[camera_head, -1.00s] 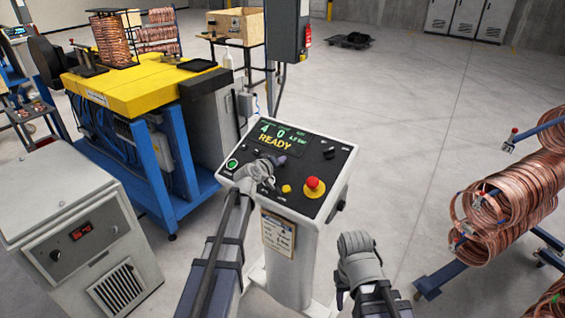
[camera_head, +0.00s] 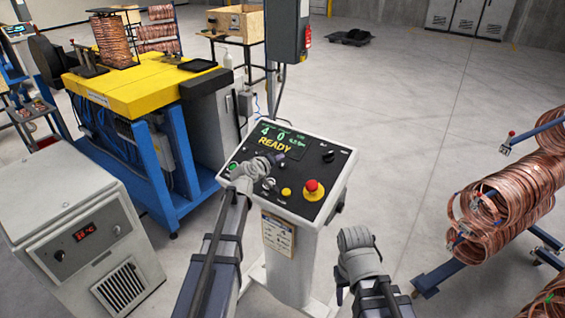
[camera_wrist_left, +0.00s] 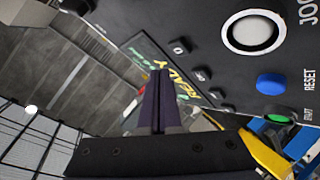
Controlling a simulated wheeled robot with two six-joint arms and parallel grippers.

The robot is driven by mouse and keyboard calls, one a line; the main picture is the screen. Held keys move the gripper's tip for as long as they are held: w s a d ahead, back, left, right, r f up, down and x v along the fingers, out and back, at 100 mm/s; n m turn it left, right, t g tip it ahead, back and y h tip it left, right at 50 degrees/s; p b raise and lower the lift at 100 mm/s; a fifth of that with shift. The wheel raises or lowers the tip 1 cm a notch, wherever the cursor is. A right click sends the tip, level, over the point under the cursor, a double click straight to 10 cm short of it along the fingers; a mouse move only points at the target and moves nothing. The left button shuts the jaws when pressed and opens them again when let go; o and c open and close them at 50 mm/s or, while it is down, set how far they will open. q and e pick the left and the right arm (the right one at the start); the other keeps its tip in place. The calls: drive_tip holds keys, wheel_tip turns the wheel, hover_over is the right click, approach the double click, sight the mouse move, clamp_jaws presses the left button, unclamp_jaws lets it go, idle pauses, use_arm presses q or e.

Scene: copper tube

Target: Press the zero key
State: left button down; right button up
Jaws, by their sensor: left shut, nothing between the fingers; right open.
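The control panel (camera_head: 330,172) is a sloped black face on a white pedestal, with a lit display (camera_head: 280,138) reading READY. My left gripper (camera_head: 279,157) is over the panel just below the display, its dark fingers shut and empty. In the left wrist view the shut fingers (camera_wrist_left: 158,90) point over the display's edge. A small key marked with what looks like 0 (camera_wrist_left: 180,46) lies just right of the fingertips; contact cannot be seen. In the head view the gripper hides the small keys. My right gripper (camera_head: 355,240) is open and empty, to the right of the pedestal.
A red emergency stop (camera_head: 313,187) and a yellow button (camera_head: 286,192) sit lower on the panel. A blue RESET button (camera_wrist_left: 271,83) and green START button (camera_wrist_left: 280,113) show in the wrist view. A yellow-topped bench (camera_head: 140,90) stands left; copper coils (camera_head: 500,195) stand right.

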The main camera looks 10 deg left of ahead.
use_arm(q)
drive_tip(key=r, duration=0.1)
drive_tip(key=r+p, duration=0.1)
drive_tip(key=s+r+p, duration=0.1)
drive_tip(key=shift+s+a, duration=0.1)
drive_tip(key=shift+a, duration=0.15)
idle(0.5)
